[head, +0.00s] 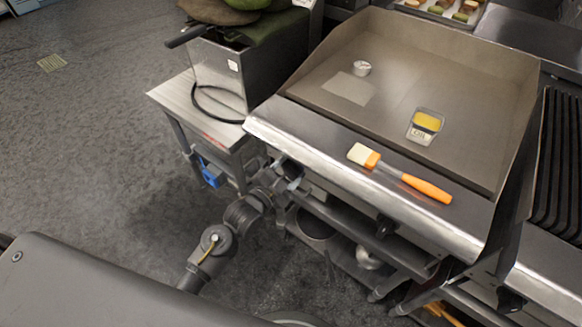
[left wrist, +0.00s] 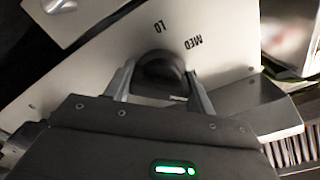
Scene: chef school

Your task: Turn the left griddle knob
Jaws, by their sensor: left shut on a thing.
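The left griddle knob (left wrist: 160,72) is dark and round, on a pale panel (left wrist: 228,45) with the marks LO and MED, in the left wrist view. My left gripper (left wrist: 160,88) has one finger on each side of the knob and is shut on it. In the head view my left gripper (head: 285,178) is at the front left of the griddle (head: 405,60), below its front ledge. The knob is hidden there by the ledge and the gripper. My right gripper is not in view.
A brush (head: 425,188) with an orange handle lies on the griddle's front ledge. A metal fryer (head: 220,75) stands on a side table at left. Open floor lies at far left.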

